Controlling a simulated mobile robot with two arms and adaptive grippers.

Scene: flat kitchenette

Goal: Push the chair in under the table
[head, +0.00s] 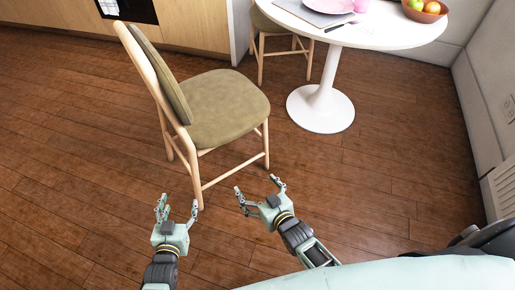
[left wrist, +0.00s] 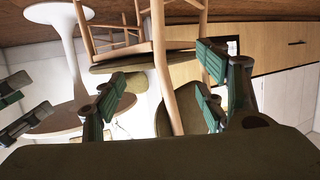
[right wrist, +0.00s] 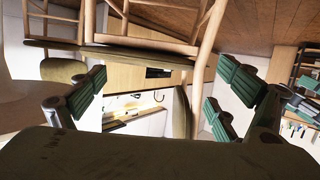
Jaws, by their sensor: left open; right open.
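The chair (head: 225,108) has a light wooden frame and an olive seat and backrest. It stands upright on the floor, left of the white round table (head: 400,38) and apart from it. Its backrest is on the left and its seat reaches toward the table's side. My left gripper (head: 176,208) is open and empty, in front of the chair's near legs in the head view. My right gripper (head: 260,191) is open and empty, near the front leg at the right. Both wrist views are upside down and show chair parts beyond the open fingers; contact is not visible.
A second chair (head: 270,24) stands at the far side by the table, partly hidden. The table's white pedestal base (head: 320,110) rests on the floor. The wooden floor (head: 70,130) left of the chair is clear.

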